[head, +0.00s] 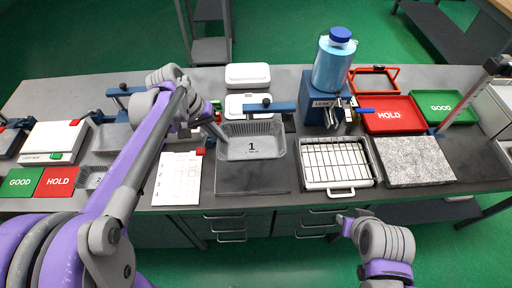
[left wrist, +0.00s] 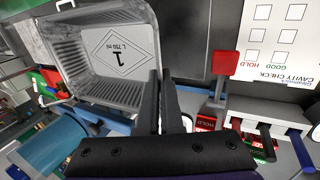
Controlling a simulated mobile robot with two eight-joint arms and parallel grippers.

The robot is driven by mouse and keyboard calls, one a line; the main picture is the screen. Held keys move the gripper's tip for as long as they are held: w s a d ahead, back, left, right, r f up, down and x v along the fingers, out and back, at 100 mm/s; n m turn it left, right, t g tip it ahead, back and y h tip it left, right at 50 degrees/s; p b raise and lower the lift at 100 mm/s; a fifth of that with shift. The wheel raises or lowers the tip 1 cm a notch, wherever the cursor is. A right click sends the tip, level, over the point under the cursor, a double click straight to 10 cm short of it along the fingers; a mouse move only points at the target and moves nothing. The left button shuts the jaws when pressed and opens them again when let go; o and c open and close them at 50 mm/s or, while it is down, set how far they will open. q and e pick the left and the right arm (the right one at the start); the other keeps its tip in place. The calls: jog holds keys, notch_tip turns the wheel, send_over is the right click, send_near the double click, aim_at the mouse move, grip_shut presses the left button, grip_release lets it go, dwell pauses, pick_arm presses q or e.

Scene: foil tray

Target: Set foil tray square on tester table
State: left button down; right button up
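The grey foil tray (head: 252,150), marked 1, is over the back part of a dark flat plate (head: 252,182), which looks like the tester table. Whether the tray touches the plate cannot be told. My left gripper (head: 218,131) is at the tray's left rim. In the left wrist view the fingers (left wrist: 159,85) are close together with the rim of the tray (left wrist: 82,62) between their tips, so the gripper looks shut on it. My right gripper (head: 344,220) is low in front of the bench, apart from everything; its fingers are too small to judge.
A blue clamp bar (head: 270,106) stands just behind the tray. A printed sheet (head: 178,180) lies left, a wire rack (head: 337,162) and a granite slab (head: 415,160) right. The blue leak tester (head: 318,98) and red HOLD tray (head: 390,115) stand behind the rack.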

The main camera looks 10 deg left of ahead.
pick_arm(q)
jog(key=shift+w+f, duration=0.2)
jog(key=shift+w, duration=0.05)
jog(key=shift+s+f+b, duration=0.15)
jog(key=shift+f, duration=2.15)
jog(key=shift+s+f+b, duration=0.15)
jog(key=shift+f, duration=2.15)
pick_arm(e)
jog(key=shift+s+f, duration=0.2)
jog(key=shift+f, duration=0.15)
pick_arm(q)
jog(key=shift+f+b, duration=0.45)
jog(key=shift+f, duration=0.15)
jog(key=c, duration=1.3)
grip_release()
pick_arm(e)
jog(key=shift+s+f, duration=0.2)
jog(key=shift+f, duration=0.4)
pick_arm(q)
jog(key=shift+r, duration=0.1)
